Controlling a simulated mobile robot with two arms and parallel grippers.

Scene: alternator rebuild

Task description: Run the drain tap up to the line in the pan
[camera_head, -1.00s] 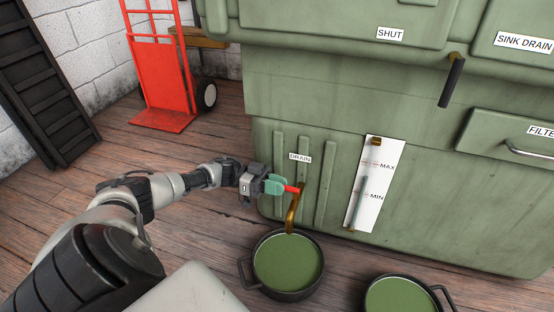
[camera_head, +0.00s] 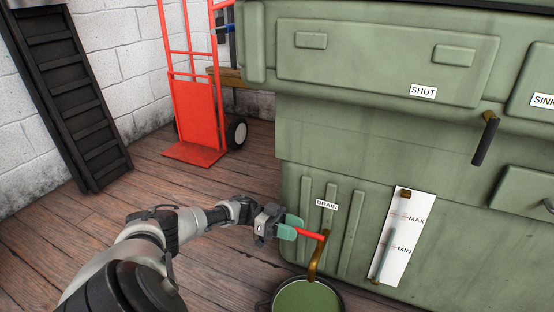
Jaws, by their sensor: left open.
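The drain tap, a brass spout (camera_head: 314,262) with a red lever (camera_head: 311,234), sticks out from the green machine under the DRAIN label (camera_head: 327,204). My left gripper (camera_head: 298,230) is open at the lever, its green fingers by the lever's left end. I cannot tell whether they touch it. The pan (camera_head: 307,297), dark with green liquid in it, stands on the floor under the spout, cut off by the bottom edge. No line inside it can be made out. My right gripper is not in view.
A gauge marked MAX and MIN (camera_head: 402,238) is on the machine (camera_head: 350,148), right of the tap. A black-handled lever (camera_head: 485,142) sits by the SHUT label (camera_head: 424,91). A red hand truck (camera_head: 193,115) and black ramp (camera_head: 70,90) stand behind. Wooden floor (camera_head: 165,185) is clear between.

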